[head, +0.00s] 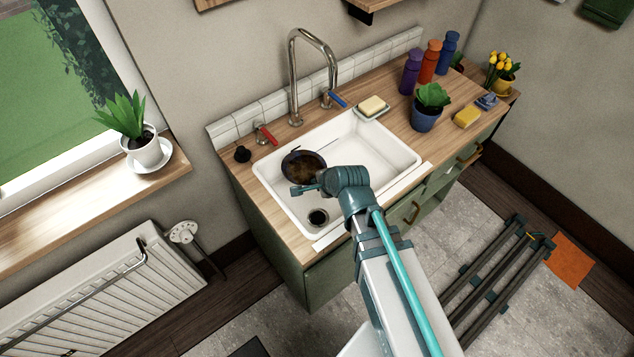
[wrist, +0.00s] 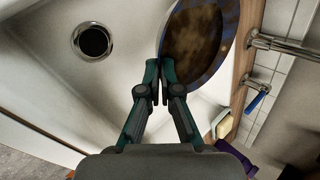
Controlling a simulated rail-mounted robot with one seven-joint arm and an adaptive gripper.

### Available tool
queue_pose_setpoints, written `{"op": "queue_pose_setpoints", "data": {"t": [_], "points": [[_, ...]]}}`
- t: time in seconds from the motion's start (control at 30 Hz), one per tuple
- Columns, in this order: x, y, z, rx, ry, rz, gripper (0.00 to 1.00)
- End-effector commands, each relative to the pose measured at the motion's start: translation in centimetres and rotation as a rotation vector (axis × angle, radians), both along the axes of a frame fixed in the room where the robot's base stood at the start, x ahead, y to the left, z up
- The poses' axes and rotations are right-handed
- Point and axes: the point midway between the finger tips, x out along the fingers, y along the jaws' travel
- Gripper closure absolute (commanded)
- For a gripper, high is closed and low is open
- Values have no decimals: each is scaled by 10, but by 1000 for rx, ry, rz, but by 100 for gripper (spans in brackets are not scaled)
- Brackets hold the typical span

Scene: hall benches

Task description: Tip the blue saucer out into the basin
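The blue saucer (head: 303,163) is over the white basin (head: 385,150), near its back left side; its inside is mottled brown. In the wrist view the saucer (wrist: 202,40) is at the top, right of the fingertips, partly cut off by the frame edge. My gripper (head: 297,190) is at the saucer's near edge. In the wrist view my gripper's fingertips (wrist: 159,68) are close together with the blue rim between them, so it looks shut on the rim. The saucer appears tilted; whether it touches the basin is unclear. The drain (wrist: 93,41) shows left of it.
The tap (head: 293,80) arches behind the basin, between a red lever (head: 265,134) and a blue lever (head: 334,98). Soap (head: 372,106) sits at the back right rim. A potted plant (head: 427,118), several bottles and a yellow sponge (head: 467,117) stand on the right counter. The basin's right half is clear.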

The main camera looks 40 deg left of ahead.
Motion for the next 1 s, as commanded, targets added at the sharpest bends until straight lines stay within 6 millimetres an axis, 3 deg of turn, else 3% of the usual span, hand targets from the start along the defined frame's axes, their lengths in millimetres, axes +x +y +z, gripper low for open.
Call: {"op": "queue_pose_setpoints", "data": {"t": [1.0], "points": [[9, -4, -2, 6, 15, -2, 100]]}}
